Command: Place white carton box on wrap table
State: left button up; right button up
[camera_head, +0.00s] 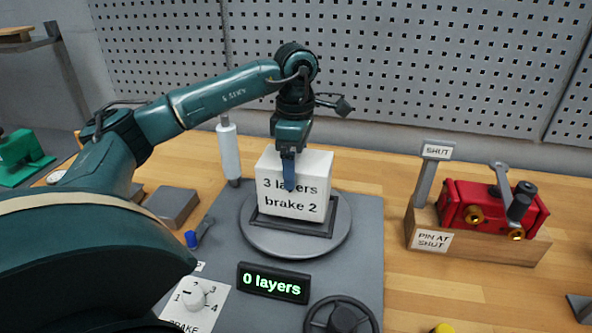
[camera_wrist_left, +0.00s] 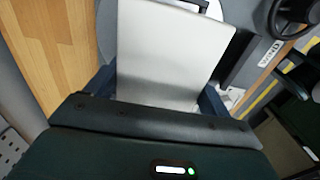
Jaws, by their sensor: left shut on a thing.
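The white carton box (camera_head: 312,178) is upright, with "3 layers brake 2" printed on its front. It appears within the dark square frame on the round grey wrap table (camera_head: 270,238); I cannot tell if its bottom touches the turntable. My left gripper (camera_head: 288,172) comes down from above and is shut on the box, with one blue finger across its front. In the left wrist view the box (camera_wrist_left: 170,50) fills the space between the fingers (camera_wrist_left: 162,98). My right gripper is not in view.
A "0 layers" display (camera_head: 273,283) and a black handwheel (camera_head: 341,316) are in front of the turntable. A white roll (camera_head: 229,150) stands behind left. A brake dial (camera_head: 196,297) is front left. A red valve actuator (camera_head: 490,207) sits on a wooden block at right.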

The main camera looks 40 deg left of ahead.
pick_arm(q)
jog(key=shift+f, duration=0.95)
jog(key=shift+f, duration=0.15)
jog(key=o, duration=1.6)
jog(key=shift+o, duration=0.2)
notch_tip(320, 180, up, 12)
jog(key=shift+r+p, duration=0.2)
jog(key=shift+p, duration=0.7)
jog(key=shift+f, duration=0.1)
